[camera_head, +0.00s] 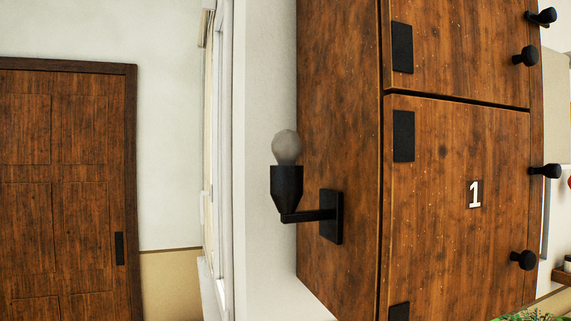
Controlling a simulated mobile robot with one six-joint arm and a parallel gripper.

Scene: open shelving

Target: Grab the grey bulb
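The grey bulb (287,147) sits upright in a black socket (286,186). My gripper does not show in this view.
The cabinet front, with black knobs (525,260) and a white number 1 (475,194), fills the right side. A window edge (225,150) runs behind the bulb to its left. A brown door (65,190) stands at far left. Leaves (530,315) show at bottom right.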

